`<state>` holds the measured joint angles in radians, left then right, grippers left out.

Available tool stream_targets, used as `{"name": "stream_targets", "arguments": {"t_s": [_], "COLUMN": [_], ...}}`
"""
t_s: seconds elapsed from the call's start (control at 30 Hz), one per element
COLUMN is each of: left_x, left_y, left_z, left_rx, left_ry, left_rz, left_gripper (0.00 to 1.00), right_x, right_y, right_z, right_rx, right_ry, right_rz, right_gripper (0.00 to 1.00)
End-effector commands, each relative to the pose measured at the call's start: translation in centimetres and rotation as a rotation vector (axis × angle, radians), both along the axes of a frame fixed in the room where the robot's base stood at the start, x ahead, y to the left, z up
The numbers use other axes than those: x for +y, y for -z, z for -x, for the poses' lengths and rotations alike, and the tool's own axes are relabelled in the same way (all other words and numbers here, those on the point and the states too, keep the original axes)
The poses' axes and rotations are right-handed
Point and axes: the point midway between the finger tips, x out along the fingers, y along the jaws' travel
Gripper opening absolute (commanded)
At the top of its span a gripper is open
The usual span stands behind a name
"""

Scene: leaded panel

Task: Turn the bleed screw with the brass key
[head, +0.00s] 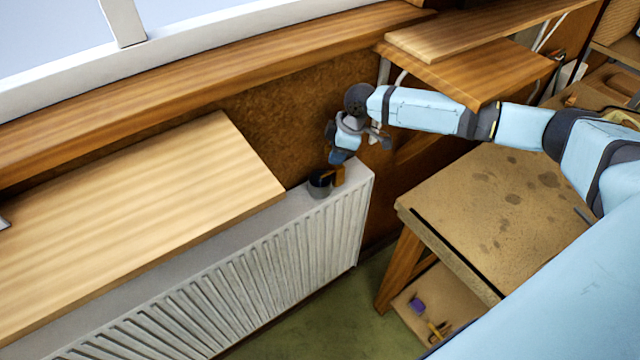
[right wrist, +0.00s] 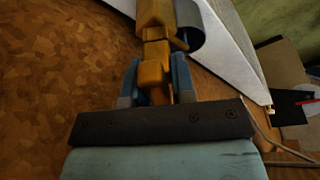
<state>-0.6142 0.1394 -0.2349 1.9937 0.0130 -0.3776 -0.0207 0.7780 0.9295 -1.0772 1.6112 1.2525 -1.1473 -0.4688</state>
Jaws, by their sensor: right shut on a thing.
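My right gripper (head: 338,158) points down over the far end of the white radiator (head: 330,215). It is shut on the brass key (head: 339,175). In the right wrist view the key (right wrist: 154,72) sits between the two blue fingers (right wrist: 155,88) and extends away from them. A dark cup (head: 320,183) stands on the radiator top right beside the key; I cannot tell if they touch. A tiny brass-coloured bit, possibly the bleed screw (right wrist: 268,111), shows at the radiator's end corner in the right wrist view. My left gripper is not seen.
A wooden board (head: 150,220) covers much of the radiator top. The window sill (head: 200,85) and brown wall are behind. A stained workbench (head: 500,205) stands right of the radiator, with a gap of floor between. Wooden shelves (head: 470,65) are above right.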

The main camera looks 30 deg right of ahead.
Motion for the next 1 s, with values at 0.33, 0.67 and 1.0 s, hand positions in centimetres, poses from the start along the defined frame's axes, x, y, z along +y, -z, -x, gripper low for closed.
{"name": "stream_targets", "arguments": {"t_s": [0.33, 0.67, 1.0], "left_x": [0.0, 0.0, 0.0], "left_y": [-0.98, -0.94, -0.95], "left_z": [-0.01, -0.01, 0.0], "left_rx": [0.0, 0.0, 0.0], "left_ry": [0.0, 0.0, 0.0], "left_rz": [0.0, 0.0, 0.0], "left_gripper": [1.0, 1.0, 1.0], "right_x": [-0.01, -0.02, -0.09], "right_y": [-0.04, 0.01, -0.01], "right_z": [-0.01, -0.04, -0.11], "right_rx": [0.001, 0.0, 0.0], "right_ry": [0.102, 0.113, 0.306], "right_rz": [-0.001, 0.0, -0.001], "right_gripper": [0.0, 0.0, 0.0]}}
